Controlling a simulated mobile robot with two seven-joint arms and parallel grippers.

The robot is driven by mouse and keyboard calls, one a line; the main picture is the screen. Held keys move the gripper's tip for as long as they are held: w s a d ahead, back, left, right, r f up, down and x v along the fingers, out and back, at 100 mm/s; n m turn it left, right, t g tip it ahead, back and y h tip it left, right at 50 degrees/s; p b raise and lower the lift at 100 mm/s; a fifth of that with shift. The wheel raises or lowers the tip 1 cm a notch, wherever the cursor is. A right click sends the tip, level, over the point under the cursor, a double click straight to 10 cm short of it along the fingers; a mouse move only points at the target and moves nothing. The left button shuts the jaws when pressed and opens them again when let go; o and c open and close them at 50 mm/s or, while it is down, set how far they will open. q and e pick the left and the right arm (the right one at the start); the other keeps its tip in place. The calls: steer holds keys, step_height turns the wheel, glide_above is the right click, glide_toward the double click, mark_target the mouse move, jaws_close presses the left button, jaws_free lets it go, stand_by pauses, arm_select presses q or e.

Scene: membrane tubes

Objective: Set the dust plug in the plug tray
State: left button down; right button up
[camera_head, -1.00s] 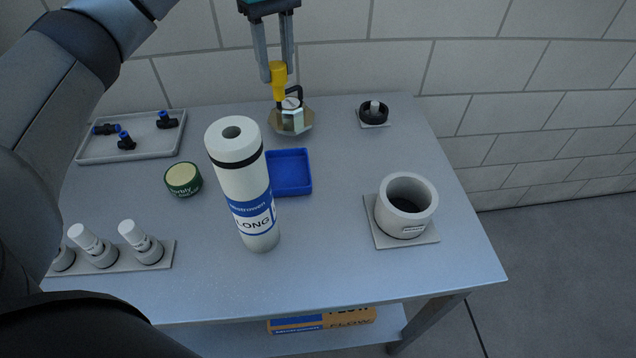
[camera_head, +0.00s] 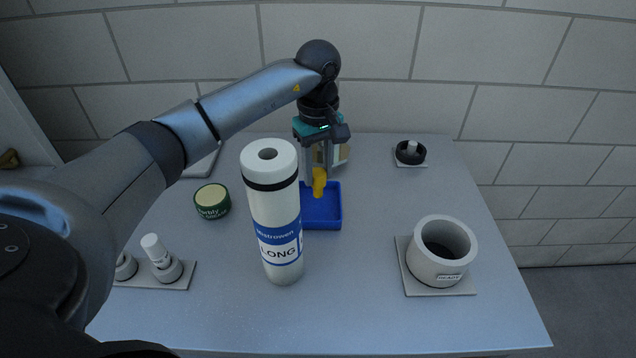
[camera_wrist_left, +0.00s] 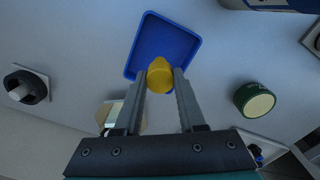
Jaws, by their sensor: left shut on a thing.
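The dust plug (camera_head: 319,182) is a small yellow piece. My left gripper (camera_head: 320,172) is shut on it and holds it at the back part of the blue plug tray (camera_head: 322,222). In the left wrist view the yellow dust plug (camera_wrist_left: 160,78) sits between my fingertips (camera_wrist_left: 160,75), over the near edge of the blue tray (camera_wrist_left: 165,42). The tray looks empty apart from the plug in front of it. I cannot tell whether the plug touches the tray. My right gripper is not in view.
A tall white cylinder labelled LONG (camera_head: 275,225) stands just left and in front of the tray. A green tin (camera_head: 212,201) is further left. A grey cup (camera_head: 441,250) on a square plate is at right. A black ring-shaped part (camera_head: 410,152) lies at the back right.

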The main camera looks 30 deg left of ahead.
mark_target(318, 172)
arm_select(q)
step_height(318, 172, down, 4)
steer(key=shift+r, duration=0.25)
steer(key=shift+f+b, duration=0.15)
steer(key=shift+b, duration=0.15)
steer(key=c, duration=0.5)
jaws_free()
steer(key=shift+r, duration=0.45)
step_height(318, 172, up, 12)
steer(key=shift+f+p, duration=0.25)
steer(key=shift+p, duration=0.65)
